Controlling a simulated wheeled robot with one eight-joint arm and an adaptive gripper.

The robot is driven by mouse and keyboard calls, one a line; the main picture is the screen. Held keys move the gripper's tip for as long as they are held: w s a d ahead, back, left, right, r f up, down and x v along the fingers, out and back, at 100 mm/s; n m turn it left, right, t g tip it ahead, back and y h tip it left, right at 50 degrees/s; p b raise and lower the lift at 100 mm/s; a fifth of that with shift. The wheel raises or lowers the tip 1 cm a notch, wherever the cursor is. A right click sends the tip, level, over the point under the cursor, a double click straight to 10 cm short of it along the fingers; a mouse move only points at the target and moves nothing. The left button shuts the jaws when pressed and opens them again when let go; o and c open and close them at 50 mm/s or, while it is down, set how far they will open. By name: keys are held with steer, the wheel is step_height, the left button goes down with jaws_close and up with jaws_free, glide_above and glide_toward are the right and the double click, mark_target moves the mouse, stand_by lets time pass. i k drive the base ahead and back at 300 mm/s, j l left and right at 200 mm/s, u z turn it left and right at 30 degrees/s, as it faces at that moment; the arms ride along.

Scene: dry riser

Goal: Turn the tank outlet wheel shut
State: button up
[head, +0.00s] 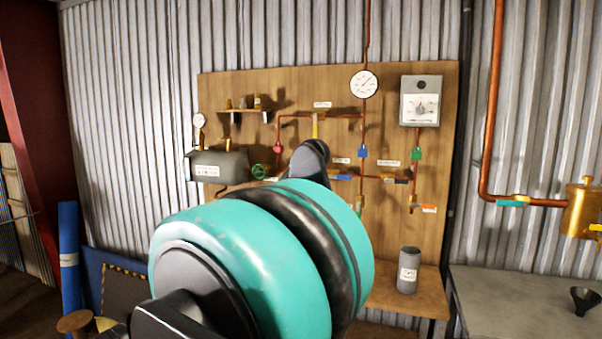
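The grey tank (217,167) is fixed to the wooden board at the left of the head view, with a label on its front and a round gauge (199,121) above it. A green handwheel (261,171) sits on the pipe just right of the tank; I take it as the outlet wheel. Its exact turn position is too small to tell. My large teal and black arm joint fills the lower middle and hides part of the board below and right of the wheel. A black arm part rises right of the wheel. I cannot make out my gripper's fingers.
A grey canister (408,270) stands on the ledge. A bench (520,300) with a black funnel (584,300) is at right.

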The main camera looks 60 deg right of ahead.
mark_target(260, 171)
steer(key=l+z, duration=0.15)
steer(key=z, duration=1.35)
steer(key=k+l, duration=0.05)
